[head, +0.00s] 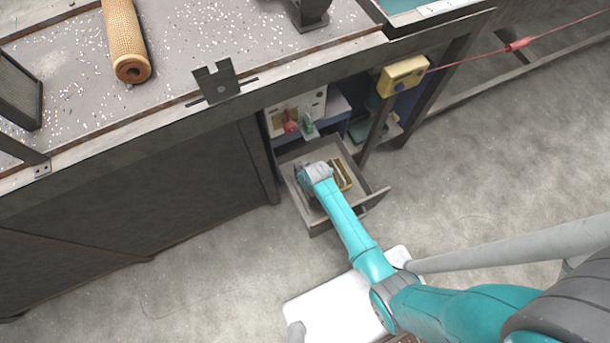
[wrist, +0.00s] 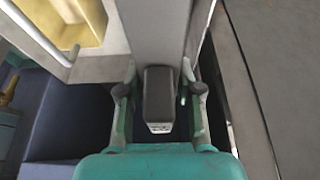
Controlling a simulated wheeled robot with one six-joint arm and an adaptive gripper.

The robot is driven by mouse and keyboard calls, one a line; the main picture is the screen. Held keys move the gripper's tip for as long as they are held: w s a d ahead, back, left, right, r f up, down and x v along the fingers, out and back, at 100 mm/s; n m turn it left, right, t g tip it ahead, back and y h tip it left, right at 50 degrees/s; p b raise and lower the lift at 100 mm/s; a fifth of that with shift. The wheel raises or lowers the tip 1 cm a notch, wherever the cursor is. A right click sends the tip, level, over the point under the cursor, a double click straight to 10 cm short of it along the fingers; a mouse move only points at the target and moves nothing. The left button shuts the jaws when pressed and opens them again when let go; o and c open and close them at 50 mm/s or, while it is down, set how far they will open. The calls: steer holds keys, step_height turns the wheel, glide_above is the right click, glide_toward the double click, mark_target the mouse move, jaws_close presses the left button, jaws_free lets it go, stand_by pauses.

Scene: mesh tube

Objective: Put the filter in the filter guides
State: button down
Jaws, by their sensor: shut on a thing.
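A tan mesh tube with a brown ring end (head: 128,45), which looks like the filter, lies on the bench top at upper left. A dark notched bracket (head: 216,84) stands at the bench's front edge; I cannot tell whether it is part of the filter guides. My arm reaches down to the open drawer (head: 318,222), with its wrist over the drawer's left part. In the wrist view my gripper (wrist: 159,82) is shut on a dark grey block (wrist: 158,98) in front of a light grey panel. I cannot tell what this block is. The head view hides my fingers.
A yellow item (head: 342,176) lies in the drawer. Red and green parts sit on the shelf above. A yellow box (head: 403,75) with a red cable is on the bench leg at right. White bits litter the bench top (head: 200,35). The floor in front is clear at left.

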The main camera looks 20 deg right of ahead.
steer(key=shift+f, duration=1.9)
steer(key=c, duration=0.8)
jaws_free()
steer(key=shift+a+f, duration=0.1)
steer(key=shift+o, duration=0.2)
steer(key=v, duration=1.2)
